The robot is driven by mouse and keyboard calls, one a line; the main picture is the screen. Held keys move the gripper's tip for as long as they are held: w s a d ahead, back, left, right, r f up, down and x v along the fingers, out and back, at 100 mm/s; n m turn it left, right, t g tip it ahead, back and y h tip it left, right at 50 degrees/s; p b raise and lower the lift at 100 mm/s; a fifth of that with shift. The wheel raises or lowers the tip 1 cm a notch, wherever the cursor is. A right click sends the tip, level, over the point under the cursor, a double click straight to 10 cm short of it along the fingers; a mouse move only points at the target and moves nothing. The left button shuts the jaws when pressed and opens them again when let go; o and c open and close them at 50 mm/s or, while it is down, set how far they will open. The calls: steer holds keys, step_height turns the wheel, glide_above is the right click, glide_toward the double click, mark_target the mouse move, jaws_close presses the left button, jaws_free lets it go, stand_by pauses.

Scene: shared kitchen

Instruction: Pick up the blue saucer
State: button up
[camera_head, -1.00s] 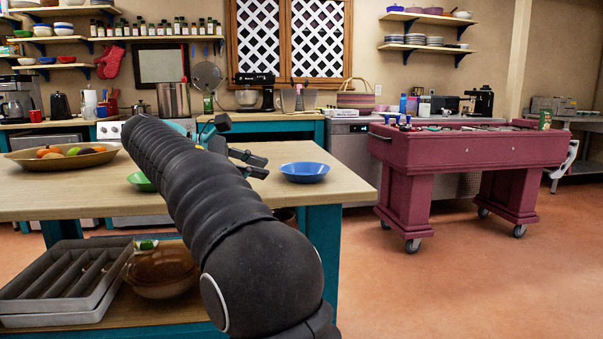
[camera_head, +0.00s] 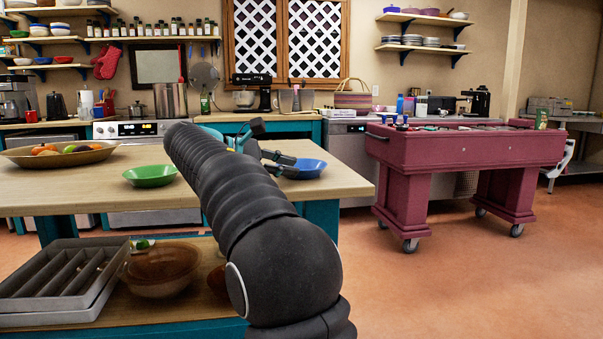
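The blue saucer (camera_head: 311,169), a shallow blue dish, sits on the wooden island top near its right end. My gripper (camera_head: 287,164) is at the saucer's left side, and its dark fingers overlap the saucer's left edge in the picture. I cannot tell whether they touch it. The two fingers look spread apart with nothing between them. My black ribbed arm hides part of the gripper and the table behind it.
A green dish (camera_head: 150,176) sits on the island top (camera_head: 95,192), left of my arm. A fruit platter (camera_head: 60,154) is farther left. Grey trays (camera_head: 62,280) and a brown bowl (camera_head: 162,270) are on the shelf below. A maroon foosball-like table (camera_head: 465,150) stands right.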

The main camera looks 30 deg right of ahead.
steer(key=x, duration=0.4)
steer(key=shift+d+f+b, duration=0.1)
steer(key=shift+d+b, duration=0.2)
steer(key=shift+b, duration=0.05)
jaws_close()
